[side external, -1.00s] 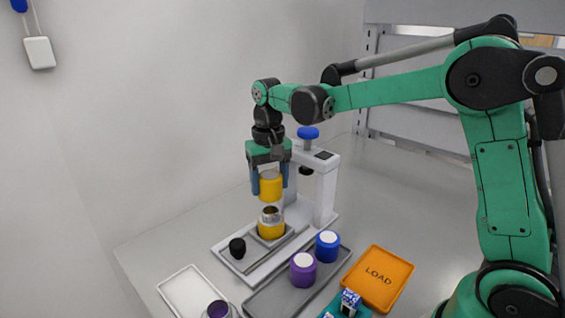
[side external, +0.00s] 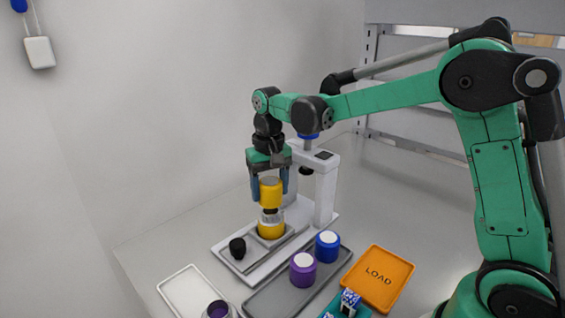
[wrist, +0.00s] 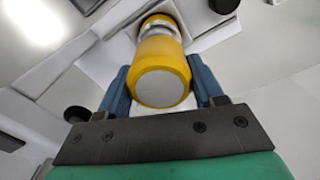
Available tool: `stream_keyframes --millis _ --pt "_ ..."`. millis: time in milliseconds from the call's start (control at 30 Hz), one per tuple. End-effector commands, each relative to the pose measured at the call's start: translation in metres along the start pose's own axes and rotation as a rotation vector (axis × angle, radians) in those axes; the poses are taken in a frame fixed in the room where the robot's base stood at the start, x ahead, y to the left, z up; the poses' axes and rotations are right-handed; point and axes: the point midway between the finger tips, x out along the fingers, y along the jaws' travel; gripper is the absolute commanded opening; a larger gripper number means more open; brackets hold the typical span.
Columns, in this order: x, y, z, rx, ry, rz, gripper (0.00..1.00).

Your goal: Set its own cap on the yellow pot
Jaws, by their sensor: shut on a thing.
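The yellow pot (side external: 271,230) stands upright in a grey square holder on the white press's base. Its upper part is a bare metal neck. My gripper (side external: 270,192) is shut on the yellow cap (side external: 270,190), one blue finger on each side. The cap is just above the pot's neck, roughly in line with it; I cannot tell whether they touch. In the wrist view the cap (wrist: 161,75) with its pale round top is between the fingers, and part of the pot (wrist: 160,22) shows beyond it.
The white press column (side external: 325,190) stands close to the right of my gripper. A black knob (side external: 237,248) is at the base's left. An orange LOAD tray (side external: 377,280) and a white tray (side external: 186,287) lie in front.

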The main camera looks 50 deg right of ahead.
Motion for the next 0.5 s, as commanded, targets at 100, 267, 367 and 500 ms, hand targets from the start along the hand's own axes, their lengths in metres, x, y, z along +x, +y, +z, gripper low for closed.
stream_keyframes --millis 100,267,367,500 --pt "0.0045 0.0000 0.0000 0.000 0.000 0.000 0.12" --pt "0.0062 0.0000 0.0000 0.000 0.000 0.000 0.12" --pt "0.0061 0.0000 0.0001 0.000 0.000 0.000 0.12" --pt "0.0060 0.0000 0.0001 0.000 0.000 0.000 0.12"
